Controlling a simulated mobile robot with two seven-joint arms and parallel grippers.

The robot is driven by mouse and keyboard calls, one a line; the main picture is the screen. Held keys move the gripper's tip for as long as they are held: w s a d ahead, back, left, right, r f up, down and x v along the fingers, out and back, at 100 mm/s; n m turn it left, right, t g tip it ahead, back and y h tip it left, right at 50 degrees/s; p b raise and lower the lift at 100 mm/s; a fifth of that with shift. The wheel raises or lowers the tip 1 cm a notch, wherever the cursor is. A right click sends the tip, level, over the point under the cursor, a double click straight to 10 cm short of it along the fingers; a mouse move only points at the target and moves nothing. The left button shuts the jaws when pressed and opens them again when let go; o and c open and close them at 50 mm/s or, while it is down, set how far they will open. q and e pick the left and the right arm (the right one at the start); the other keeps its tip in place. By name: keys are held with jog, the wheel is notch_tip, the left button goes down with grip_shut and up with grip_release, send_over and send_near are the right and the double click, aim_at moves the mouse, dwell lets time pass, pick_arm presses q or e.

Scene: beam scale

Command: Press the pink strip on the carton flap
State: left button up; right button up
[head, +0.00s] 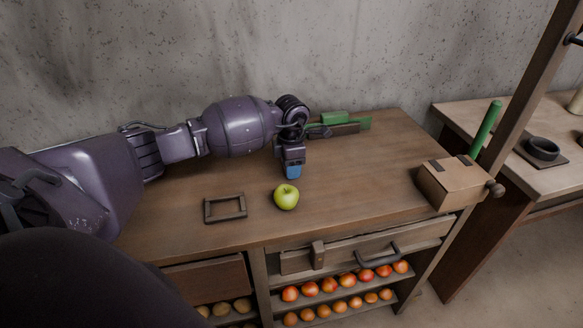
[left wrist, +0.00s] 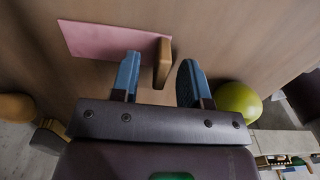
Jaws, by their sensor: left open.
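The carton (head: 462,187) stands at the right end of the workbench, with dark strips on its top; I see no pink on it in the head view. In the left wrist view a flat pink piece (left wrist: 92,38) lies at the upper left, beside a small wooden block (left wrist: 162,62); I cannot tell whether it is the strip. My left gripper (head: 291,173) points down over the middle of the bench, well left of the carton. Its blue fingers (left wrist: 158,78) are apart, with the block showing in the gap; contact is unclear. My right gripper is not in view.
A green apple (head: 286,197) sits close to my left gripper. A dark frame (head: 225,219) lies to its left. Green and dark pieces (head: 345,128) lie at the back. A green cylinder (head: 486,128) stands behind the carton. The bench between gripper and carton is clear.

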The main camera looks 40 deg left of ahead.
pick_arm(q)
jog(key=shift+f, duration=0.4)
grip_shut()
jog(key=shift+r, duration=0.1)
